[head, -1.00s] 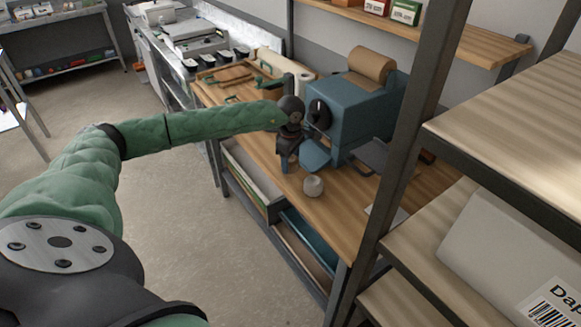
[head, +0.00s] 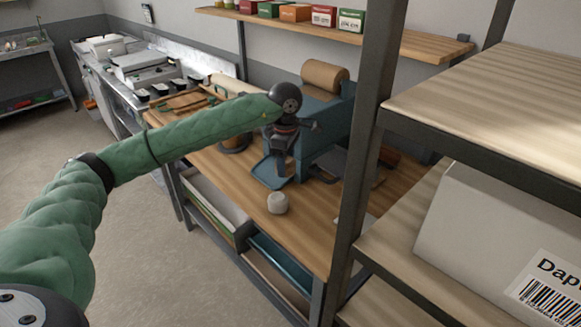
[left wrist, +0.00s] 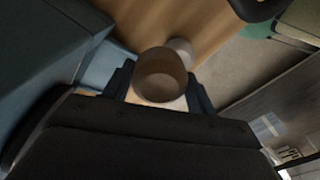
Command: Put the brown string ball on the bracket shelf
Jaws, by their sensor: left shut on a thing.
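My left gripper (head: 284,168) is in front of the blue machine, above the wooden workbench. In the left wrist view its fingers (left wrist: 161,88) are shut on a round brown thing, which looks like the brown string ball (left wrist: 160,72). The ball is hidden or too small to make out in the head view. The bracket shelf (head: 425,43) is the wooden board on the back wall, higher than the gripper and to its right. My right gripper is not in view.
A pale ball (head: 277,203) stands on the workbench (head: 310,235). The blue machine (head: 327,125) with a brown roll (head: 325,74) is right behind the gripper. Several boxes, including a red one (head: 323,16), stand on the shelf. A dark rack post (head: 368,130) rises at right.

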